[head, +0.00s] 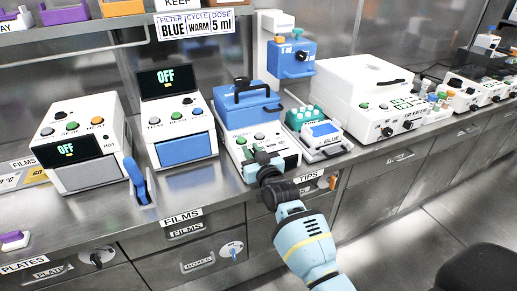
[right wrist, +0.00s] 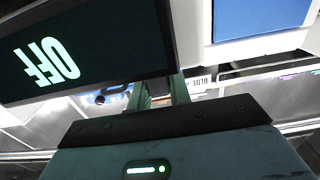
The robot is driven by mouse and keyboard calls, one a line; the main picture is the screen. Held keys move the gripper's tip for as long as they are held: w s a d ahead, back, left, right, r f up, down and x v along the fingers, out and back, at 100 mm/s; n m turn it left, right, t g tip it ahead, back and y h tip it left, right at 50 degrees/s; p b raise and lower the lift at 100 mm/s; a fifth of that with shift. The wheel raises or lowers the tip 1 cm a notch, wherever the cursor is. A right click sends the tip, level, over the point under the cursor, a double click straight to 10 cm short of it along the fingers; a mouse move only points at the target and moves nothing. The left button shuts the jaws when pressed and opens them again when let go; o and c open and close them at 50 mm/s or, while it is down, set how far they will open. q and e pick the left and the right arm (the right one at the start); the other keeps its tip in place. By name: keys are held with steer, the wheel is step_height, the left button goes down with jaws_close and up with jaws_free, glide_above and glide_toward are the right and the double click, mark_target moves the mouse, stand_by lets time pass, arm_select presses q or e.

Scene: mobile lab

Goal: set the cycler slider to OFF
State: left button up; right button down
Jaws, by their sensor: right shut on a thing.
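The cycler (head: 232,146) is the white box with a blue lid (head: 247,104) and black handle, in the middle of the counter. My right gripper (head: 259,168) is at its front face, with the fingers together. The slider is hidden behind or between the fingers; they appear shut on it. The right fingertips (right wrist: 172,88) show just beside this display. My left gripper is not in view.
Left of the cycler stand a white device with a blue front (head: 186,149) and another with a grey front (head: 90,173), both with OFF displays. Drawers (head: 190,231) lie below the steel counter edge.

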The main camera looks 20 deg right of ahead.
steer(key=shift+a, duration=0.25)
steer(key=c, duration=1.3)
jaws_free()
steer(key=shift+s, duration=0.35)
steer(key=s, duration=0.7)
steer(key=shift+p, duration=0.35)
steer(key=shift+s+f, duration=0.1)
